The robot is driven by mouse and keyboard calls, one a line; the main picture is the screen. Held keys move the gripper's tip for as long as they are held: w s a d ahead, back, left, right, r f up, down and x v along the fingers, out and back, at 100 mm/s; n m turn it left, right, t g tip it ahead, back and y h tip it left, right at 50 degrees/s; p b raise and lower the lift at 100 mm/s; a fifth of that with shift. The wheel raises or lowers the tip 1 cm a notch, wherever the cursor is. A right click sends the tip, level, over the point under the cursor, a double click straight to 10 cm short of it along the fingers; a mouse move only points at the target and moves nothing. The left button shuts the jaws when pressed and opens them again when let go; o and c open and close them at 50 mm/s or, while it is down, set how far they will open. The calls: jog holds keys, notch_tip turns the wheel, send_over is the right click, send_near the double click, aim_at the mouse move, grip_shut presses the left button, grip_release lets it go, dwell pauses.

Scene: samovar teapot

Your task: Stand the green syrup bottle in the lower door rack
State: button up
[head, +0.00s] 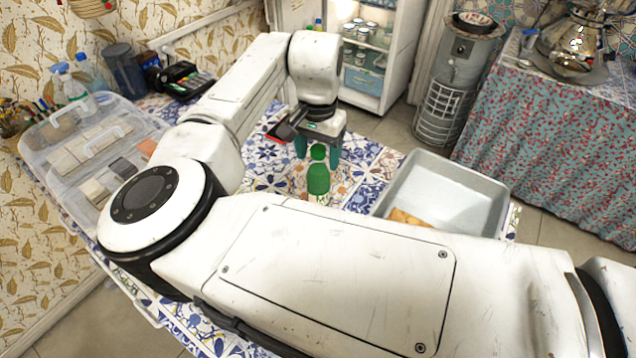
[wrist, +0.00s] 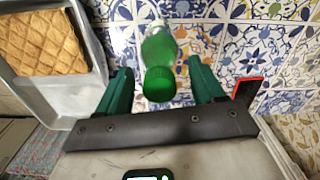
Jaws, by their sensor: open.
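The green syrup bottle (head: 318,179) stands upright on the patterned tile table top in the head view. My gripper (head: 318,150) is open above the table, its green fingers pointing down on either side of the bottle's cap. In the wrist view the bottle (wrist: 160,52) shows cap-end nearest, between the two open fingers (wrist: 160,78), with a visible gap on each side. An open white fridge (head: 397,75) with shelves of jars stands at the back. I cannot make out the lower door rack clearly.
A grey tray (head: 490,192) with a brown waffle-like piece lies right of the bottle. A clear plastic organiser (head: 60,140), spray bottles and a card terminal (head: 183,80) are at left. A small red-edged object (head: 275,132) lies behind the gripper. A metal heater-like cylinder (head: 455,85) stands right of the fridge.

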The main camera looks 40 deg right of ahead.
jog(key=shift+f, duration=0.55)
grip_shut()
jog(key=shift+r, duration=0.1)
dwell(0.4)
